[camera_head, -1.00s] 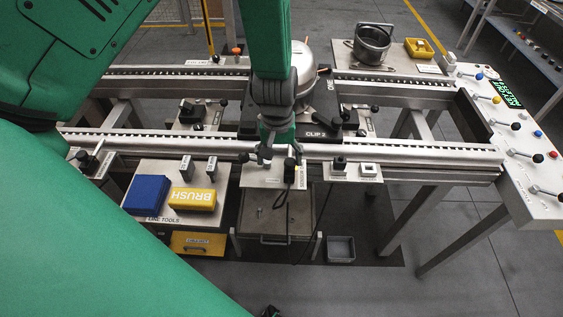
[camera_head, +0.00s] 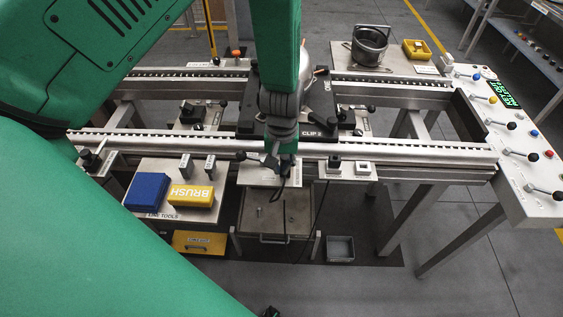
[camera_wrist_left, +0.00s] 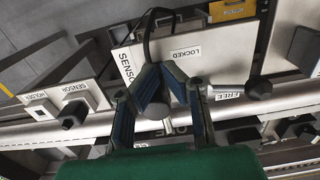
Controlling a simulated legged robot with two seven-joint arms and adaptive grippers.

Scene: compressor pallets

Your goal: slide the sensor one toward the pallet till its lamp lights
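My left gripper (camera_head: 281,165) is down at the front rail, above the sensor plate (camera_head: 258,177). In the left wrist view its fingers (camera_wrist_left: 162,78) converge on sensor one (camera_wrist_left: 155,112). They look shut on it, though they hide most of its body. The sensor's round grey end shows between the fingers, and its black cable (camera_wrist_left: 148,38) runs off the far side. A clamp lever (camera_wrist_left: 258,86) beside it lies near the FREE label; a LOCKED label is on the plate. The pallet (camera_head: 243,123) stands behind the rail. No lamp can be made out. My right gripper is not in view.
Another sensor block (camera_head: 334,162) and a white holder (camera_head: 362,167) are to the right on the front rail (camera_head: 400,153). A lever panel (camera_head: 530,155) is at the right.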

